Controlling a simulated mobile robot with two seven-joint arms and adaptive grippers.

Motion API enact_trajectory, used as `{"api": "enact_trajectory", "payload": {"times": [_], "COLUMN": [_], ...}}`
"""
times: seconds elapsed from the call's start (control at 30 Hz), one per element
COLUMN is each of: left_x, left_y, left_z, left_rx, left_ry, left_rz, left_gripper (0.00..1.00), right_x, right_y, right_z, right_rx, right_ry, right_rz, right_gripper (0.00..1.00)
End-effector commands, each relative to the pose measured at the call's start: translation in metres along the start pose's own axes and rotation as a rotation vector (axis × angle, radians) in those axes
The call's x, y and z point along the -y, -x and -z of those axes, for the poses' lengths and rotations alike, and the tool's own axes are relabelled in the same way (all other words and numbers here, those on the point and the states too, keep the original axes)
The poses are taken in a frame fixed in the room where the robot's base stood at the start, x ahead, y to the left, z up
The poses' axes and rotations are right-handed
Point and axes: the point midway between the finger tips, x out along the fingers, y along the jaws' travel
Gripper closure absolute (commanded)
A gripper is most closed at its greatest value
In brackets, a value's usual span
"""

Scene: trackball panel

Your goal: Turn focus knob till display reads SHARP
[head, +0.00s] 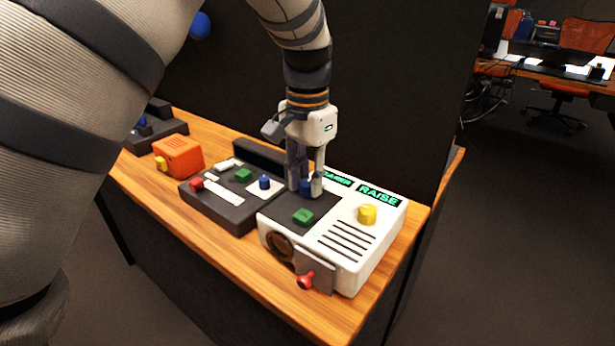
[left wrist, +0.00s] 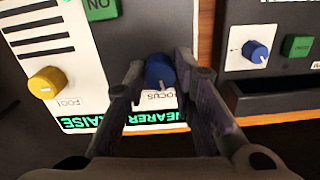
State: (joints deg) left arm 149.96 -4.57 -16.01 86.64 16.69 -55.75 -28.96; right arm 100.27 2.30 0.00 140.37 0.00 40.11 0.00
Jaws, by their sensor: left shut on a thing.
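The blue focus knob (head: 306,187) stands on the dark part of the white projector-like unit (head: 365,245). In the left wrist view the focus knob (left wrist: 160,72) has a white pointer line and a partly covered FOCUS label. My left gripper (head: 305,192) points down from above, with one finger on each side of the knob, shut on it. The green-lettered display (head: 338,178) beside the knob is partly hidden by a finger in the head view; in the left wrist view the display (left wrist: 150,117) reads NEARER, upside down. My right gripper is not in view.
A second display (head: 378,195) reads RAISE, near a yellow knob (head: 367,214). A green button (head: 303,216) and a red-knobbed lever (head: 306,281) are on the same unit. A dark console (head: 225,206) and an orange box (head: 178,157) stand left on the wooden table (head: 240,260).

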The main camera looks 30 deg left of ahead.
Motion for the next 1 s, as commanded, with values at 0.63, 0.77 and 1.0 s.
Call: {"api": "enact_trajectory", "payload": {"times": [0.63,0.77,1.0], "left_x": [0.0,0.0,0.0], "left_y": [0.0,0.0,0.0], "left_z": [0.0,0.0,0.0], "left_rx": [0.0,0.0,0.0], "left_ry": [0.412,0.411,0.41], "left_rz": [0.0,0.0,0.0], "left_gripper": [1.0,0.56,0.56], "right_x": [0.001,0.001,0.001], "right_y": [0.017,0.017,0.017], "right_z": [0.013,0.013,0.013], "right_rx": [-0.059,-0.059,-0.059], "right_ry": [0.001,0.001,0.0], "right_rz": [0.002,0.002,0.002], "right_gripper": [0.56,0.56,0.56]}}
